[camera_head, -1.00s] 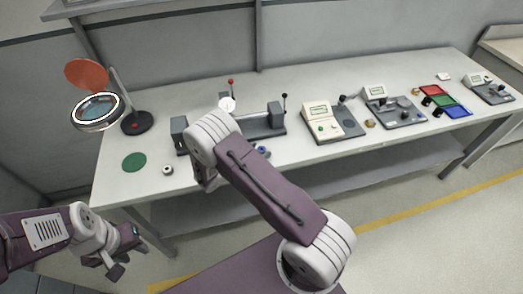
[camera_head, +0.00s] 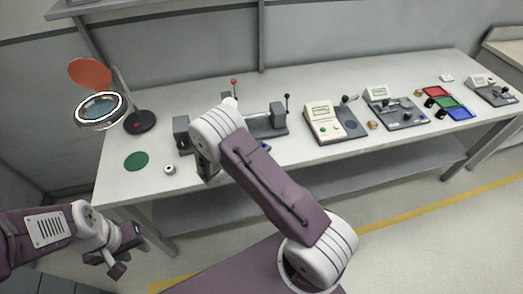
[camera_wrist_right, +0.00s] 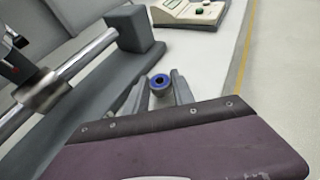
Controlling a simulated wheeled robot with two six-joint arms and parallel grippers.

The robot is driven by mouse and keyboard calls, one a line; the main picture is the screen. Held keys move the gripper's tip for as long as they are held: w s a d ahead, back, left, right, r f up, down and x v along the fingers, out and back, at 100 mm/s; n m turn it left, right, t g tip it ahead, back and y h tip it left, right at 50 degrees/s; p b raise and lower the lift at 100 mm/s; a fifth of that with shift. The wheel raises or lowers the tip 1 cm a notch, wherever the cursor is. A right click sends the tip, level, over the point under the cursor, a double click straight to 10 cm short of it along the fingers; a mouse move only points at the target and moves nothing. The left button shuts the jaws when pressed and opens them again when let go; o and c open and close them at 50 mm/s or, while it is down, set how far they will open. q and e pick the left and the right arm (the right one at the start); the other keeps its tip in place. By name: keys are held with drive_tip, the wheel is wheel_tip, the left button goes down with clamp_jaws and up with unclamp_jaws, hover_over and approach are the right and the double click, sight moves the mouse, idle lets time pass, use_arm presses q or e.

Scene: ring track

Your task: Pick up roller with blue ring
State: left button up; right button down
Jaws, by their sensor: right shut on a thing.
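The roller with the blue ring (camera_wrist_right: 161,83) sits between the two fingers of my right gripper (camera_wrist_right: 160,92) in the right wrist view. The fingers are shut on it, and its blue-rimmed end faces the camera. In the head view only a small blue bit of the roller (camera_head: 265,147) shows past my right arm, in front of the grey fixture. My right gripper is mostly hidden behind that arm there. My left gripper (camera_head: 122,260) hangs empty in front of the table, at lower left; its jaw opening is unclear.
The grey fixture with a metal rod (camera_head: 262,124) stands just behind the roller. A small white roller (camera_head: 170,169) and a green disc (camera_head: 137,161) lie at left, near a magnifier lamp (camera_head: 100,110). A cream meter device (camera_head: 323,121) stands right. The table's front edge is close.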

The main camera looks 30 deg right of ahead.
wheel_tip(320, 180, up, 2)
drive_tip(key=shift+r, duration=0.1)
drive_tip(key=s+d+r, duration=0.6)
drive_tip(key=s+r, duration=0.1)
drive_tip(key=s, duration=0.3)
